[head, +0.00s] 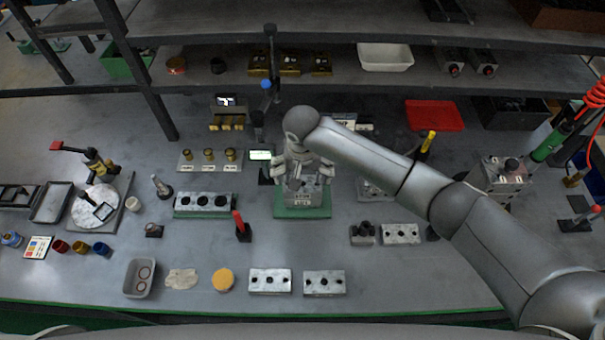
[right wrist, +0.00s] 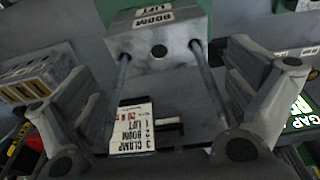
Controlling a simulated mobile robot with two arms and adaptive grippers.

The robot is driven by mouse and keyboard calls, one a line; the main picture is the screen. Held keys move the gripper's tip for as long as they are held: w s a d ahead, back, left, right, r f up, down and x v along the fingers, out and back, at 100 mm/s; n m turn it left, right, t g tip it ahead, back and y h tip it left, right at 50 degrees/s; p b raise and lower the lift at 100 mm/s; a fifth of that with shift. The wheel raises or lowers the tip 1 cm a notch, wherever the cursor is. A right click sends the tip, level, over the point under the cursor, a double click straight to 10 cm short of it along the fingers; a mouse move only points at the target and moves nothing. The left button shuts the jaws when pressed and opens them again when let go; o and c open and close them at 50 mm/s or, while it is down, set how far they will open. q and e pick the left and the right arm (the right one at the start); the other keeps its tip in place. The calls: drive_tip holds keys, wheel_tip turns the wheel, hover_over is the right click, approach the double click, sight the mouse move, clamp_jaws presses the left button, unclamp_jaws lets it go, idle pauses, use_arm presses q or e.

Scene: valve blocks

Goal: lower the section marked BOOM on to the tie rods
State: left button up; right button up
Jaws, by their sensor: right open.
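A grey metal block with labels reading BOOM and LIFT (head: 302,198) stands on a green base (head: 288,214) in the middle of the bench. In the right wrist view the block (right wrist: 160,48) has a hole in its top face, and two dark tie rods (right wrist: 206,85) stand up at its sides. I cannot make out a seam between the BOOM and LIFT sections. My right gripper (head: 297,168) is above the block, open, with nothing between its fingers; they also show wide apart in the right wrist view (right wrist: 160,95). My left gripper is out of view.
An order card (right wrist: 132,128) reading CLAMP, BOOM, LIFT stands behind the block. A block with several holes (head: 205,202) is to the left, and a red-handled tool (head: 241,226) stands at front left. Two drilled blocks (head: 324,283) lie near the front edge.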

sight(302, 191)
wheel_tip(302, 191, up, 11)
drive_tip(key=s, duration=0.1)
drive_tip(key=shift+s, duration=0.3)
drive_tip(key=shift+s+f, duration=0.1)
idle(0.3)
